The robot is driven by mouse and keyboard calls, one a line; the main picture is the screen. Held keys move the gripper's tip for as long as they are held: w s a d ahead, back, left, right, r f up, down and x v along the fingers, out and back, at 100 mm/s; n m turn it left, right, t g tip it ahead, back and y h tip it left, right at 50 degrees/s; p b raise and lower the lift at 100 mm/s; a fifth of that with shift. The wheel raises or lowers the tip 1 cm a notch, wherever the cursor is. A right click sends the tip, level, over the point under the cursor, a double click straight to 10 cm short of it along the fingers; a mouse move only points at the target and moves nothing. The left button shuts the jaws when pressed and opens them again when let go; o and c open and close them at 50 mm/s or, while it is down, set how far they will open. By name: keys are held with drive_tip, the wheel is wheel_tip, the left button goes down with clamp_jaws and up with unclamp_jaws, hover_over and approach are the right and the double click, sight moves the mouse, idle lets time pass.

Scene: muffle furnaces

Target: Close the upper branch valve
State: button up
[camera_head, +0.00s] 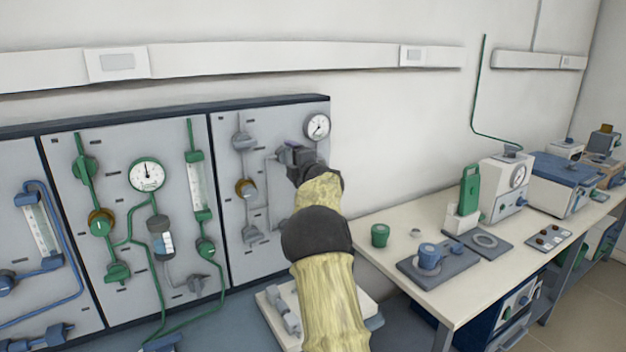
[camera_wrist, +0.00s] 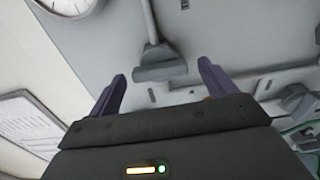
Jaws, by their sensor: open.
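My gripper (camera_head: 286,153) is at the right-hand grey panel in the head view, below and left of the round gauge (camera_head: 317,127). In the wrist view its two purple fingers (camera_wrist: 162,70) are spread apart. A grey valve handle (camera_wrist: 160,68) on a grey pipe appears between the fingertips, with gaps on both sides; contact cannot be seen. In the head view my gripper hides this spot. The same panel has an upper grey valve (camera_head: 241,141), a brass-coloured valve (camera_head: 246,188) and a lower grey valve (camera_head: 252,232). I cannot tell which valve is the upper branch valve.
The panel (camera_head: 285,240) carries thin grey pipes around the valves. Panels with green and blue piping (camera_head: 120,215) stand to its left. A bench (camera_head: 400,225) with a blue cup (camera_head: 429,255) and instruments is to the right. A grey bench lies below the panels.

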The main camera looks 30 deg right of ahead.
drive_tip(key=s+b, duration=0.3)
drive_tip(key=s, duration=1.2)
drive_tip(key=shift+d+b, duration=0.25)
drive_tip(key=shift+b, duration=0.1)
drive_tip(key=shift+f, duration=0.1)
drive_tip(key=s+a+f+m+g+h, duration=0.2)
drive_tip(key=s+a+f+m+g, duration=0.2)
drive_tip(key=s+a+f+m, duration=0.4)
drive_tip(key=s+a+f+m+g+h, duration=0.1)
drive_tip(key=s+a+f+m+g, duration=0.25)
drive_tip(key=f+m, duration=0.45)
drive_tip(key=s+a+f+m+g+y, duration=0.1)
drive_tip(key=s+a+f+g, duration=0.4)
drive_tip(key=s, duration=0.5)
drive_tip(key=s+a+f+m+g+y, duration=0.1)
drive_tip(key=s+a+f+g, duration=0.2)
drive_tip(key=s+a+f, duration=0.6)
wheel_tip(320, 180, up, 15)
drive_tip(key=d+p, duration=0.1)
drive_tip(key=p, duration=1.2)
drive_tip(key=shift+s+d+m, duration=0.15)
drive_tip(key=shift+s+m, duration=0.15)
drive_tip(key=shift+s, duration=0.15)
